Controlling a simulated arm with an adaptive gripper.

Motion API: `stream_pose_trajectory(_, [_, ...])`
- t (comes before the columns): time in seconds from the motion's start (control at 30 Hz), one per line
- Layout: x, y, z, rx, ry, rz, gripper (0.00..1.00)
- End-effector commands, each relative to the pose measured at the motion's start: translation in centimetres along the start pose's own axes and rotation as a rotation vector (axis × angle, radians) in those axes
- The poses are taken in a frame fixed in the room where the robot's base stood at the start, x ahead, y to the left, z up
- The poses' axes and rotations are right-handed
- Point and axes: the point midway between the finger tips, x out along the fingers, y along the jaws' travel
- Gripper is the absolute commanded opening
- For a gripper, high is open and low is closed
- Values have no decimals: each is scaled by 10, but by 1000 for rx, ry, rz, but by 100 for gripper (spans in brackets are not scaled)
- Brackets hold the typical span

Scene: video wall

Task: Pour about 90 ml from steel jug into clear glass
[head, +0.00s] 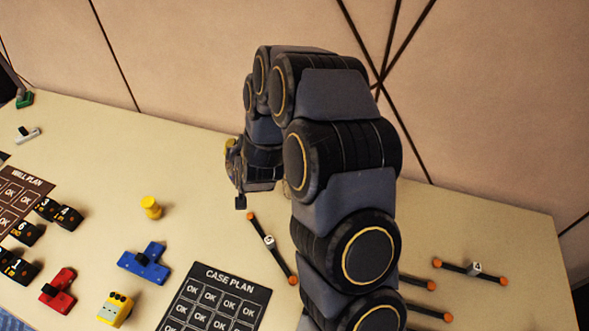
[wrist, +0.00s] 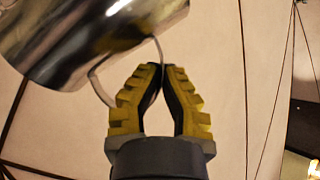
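The steel jug (wrist: 85,35) fills the upper left of the wrist view, cut off by the frame edge, and looks tilted. Its thin handle (wrist: 99,88) runs down to the yellow-and-black fingers of my gripper (wrist: 163,72). The fingertips meet, and the handle passes between them, so the gripper is shut on it. In the head view my gripper (head: 232,160) shows only in part beyond my arm, above the table; the jug cannot be made out clearly there. I cannot see the clear glass in either view, nor the jug's contents.
The pale table (head: 190,245) holds a yellow peg (head: 151,207), a blue block (head: 145,263), a red block (head: 58,291), a yellow device (head: 115,309), a case plan sheet (head: 217,300) and orange-tipped rods (head: 471,269). A panelled wall (head: 180,60) stands behind.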

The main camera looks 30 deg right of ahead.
Motion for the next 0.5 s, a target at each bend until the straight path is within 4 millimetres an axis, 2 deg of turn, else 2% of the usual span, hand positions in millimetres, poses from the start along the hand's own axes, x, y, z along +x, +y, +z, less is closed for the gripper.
stream_pose_trajectory(0.5, [-4, 3, -10, 64, 7, -34, 0])
